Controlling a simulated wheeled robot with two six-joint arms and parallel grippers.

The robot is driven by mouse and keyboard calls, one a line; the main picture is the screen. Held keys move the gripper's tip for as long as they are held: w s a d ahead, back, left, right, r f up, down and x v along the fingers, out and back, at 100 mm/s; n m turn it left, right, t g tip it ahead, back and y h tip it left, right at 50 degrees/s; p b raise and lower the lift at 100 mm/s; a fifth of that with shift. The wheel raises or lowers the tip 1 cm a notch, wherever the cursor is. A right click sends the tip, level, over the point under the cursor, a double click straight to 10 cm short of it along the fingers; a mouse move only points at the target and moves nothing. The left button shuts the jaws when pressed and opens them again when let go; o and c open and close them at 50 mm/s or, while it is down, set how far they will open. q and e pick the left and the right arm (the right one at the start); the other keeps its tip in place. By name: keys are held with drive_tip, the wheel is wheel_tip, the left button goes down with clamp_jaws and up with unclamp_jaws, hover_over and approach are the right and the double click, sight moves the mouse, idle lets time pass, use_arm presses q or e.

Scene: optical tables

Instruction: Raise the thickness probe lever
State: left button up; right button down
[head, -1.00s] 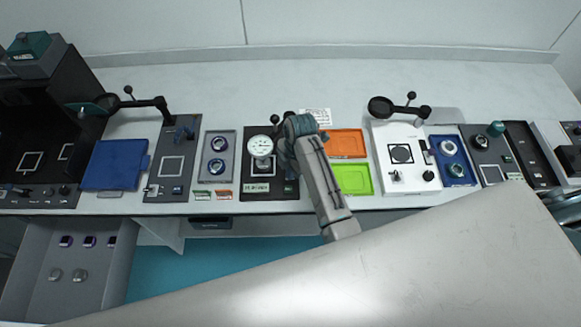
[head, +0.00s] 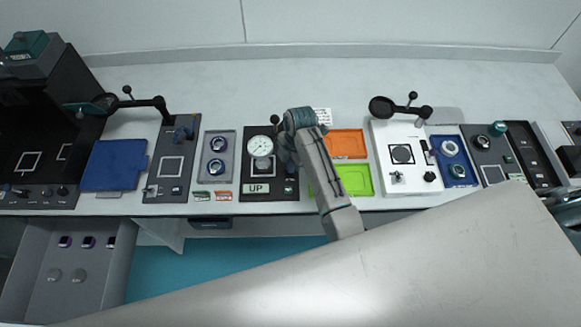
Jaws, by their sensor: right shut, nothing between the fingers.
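The thickness probe is a round white dial gauge (head: 260,146) on a dark base plate (head: 252,168) in the middle of the bench. A small display (head: 257,188) on the front of the plate reads "UP". A dark ball knob (head: 275,119) shows above and right of the dial, just left of my wrist; it looks like the lever's end. My right gripper (head: 286,158) is shut and empty at the right side of the gauge. My wrist hides part of the lever, and I cannot tell if the fingers touch it. My left gripper is not in view.
An orange tray (head: 348,143) and a green tray (head: 356,180) lie right of my wrist. A grey tray with two ringed parts (head: 217,177) is to the left. A white instrument (head: 402,185) stands farther right. The bench behind is mostly clear.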

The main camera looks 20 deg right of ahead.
drive_tip(key=shift+r, duration=0.15)
drive_tip(key=shift+s+a+r, duration=0.1)
drive_tip(key=shift+s+r, duration=0.05)
drive_tip(key=shift+s+r+p, duration=0.1)
drive_tip(key=shift+r+p, duration=0.4)
drive_tip(key=shift+r, duration=0.65)
drive_tip(key=r, duration=0.2)
drive_tip(key=s+r, duration=0.1)
drive_tip(key=r, duration=0.1)
drive_tip(key=shift+a+r, duration=0.15)
drive_tip(key=shift+r, duration=0.15)
drive_tip(key=shift+w, duration=0.1)
